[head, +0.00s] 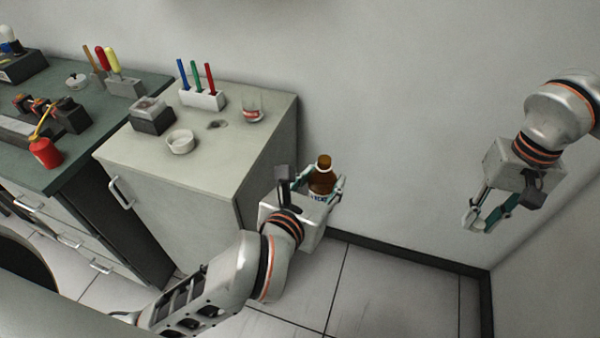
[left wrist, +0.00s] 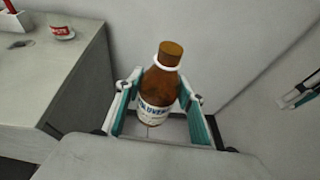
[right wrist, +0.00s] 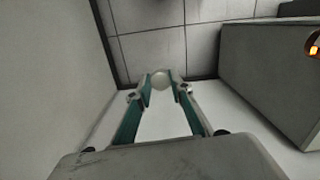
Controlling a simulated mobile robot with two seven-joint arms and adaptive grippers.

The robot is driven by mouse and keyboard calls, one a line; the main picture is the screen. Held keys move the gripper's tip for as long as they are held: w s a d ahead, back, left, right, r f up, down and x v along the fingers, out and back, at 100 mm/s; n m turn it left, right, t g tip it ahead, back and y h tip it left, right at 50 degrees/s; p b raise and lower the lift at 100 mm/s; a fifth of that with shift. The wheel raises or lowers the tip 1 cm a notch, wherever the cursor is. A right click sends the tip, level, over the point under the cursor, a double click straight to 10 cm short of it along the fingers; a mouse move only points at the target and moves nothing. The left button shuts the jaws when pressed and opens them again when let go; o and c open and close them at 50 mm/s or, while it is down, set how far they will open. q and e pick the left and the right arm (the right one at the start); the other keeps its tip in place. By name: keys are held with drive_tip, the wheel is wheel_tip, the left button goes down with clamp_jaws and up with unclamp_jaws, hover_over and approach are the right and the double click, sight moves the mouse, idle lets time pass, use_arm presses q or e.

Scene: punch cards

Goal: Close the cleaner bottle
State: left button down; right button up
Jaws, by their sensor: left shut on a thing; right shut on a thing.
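The cleaner bottle (head: 322,177) is brown, with a white label and a white ring around its neck. My left gripper (head: 321,188) is shut on its body and holds it upright in the air, right of the light cabinet. In the left wrist view the bottle (left wrist: 158,88) stands between the two fingers, its bare brown neck (left wrist: 171,50) rising above the ring. My right gripper (head: 480,228) is far to the right, fingers down. In the right wrist view it is shut on a small round pale cap (right wrist: 161,79) at its fingertips.
A dark green bench with a red oil can (head: 45,152) is further left. Free air lies between my grippers, with a wall behind.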

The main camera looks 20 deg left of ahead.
idle(0.4)
drive_tip(key=a+r+m, duration=0.1)
drive_tip(key=a+r, duration=0.4)
drive_tip(key=a, duration=0.5)
drive_tip(key=a+r+m, duration=0.2)
drive_tip(key=a+r, duration=0.4)
drive_tip(key=a, duration=0.4)
drive_tip(key=a+r+m, duration=0.1)
drive_tip(key=a+r, duration=0.4)
drive_tip(key=a, duration=0.6)
drive_tip(key=shift+w+r+m, duration=0.2)
drive_tip(key=shift+m, duration=0.1)
drive_tip(key=shift+f, duration=2)
drive_tip(key=shift+f, duration=0.1)
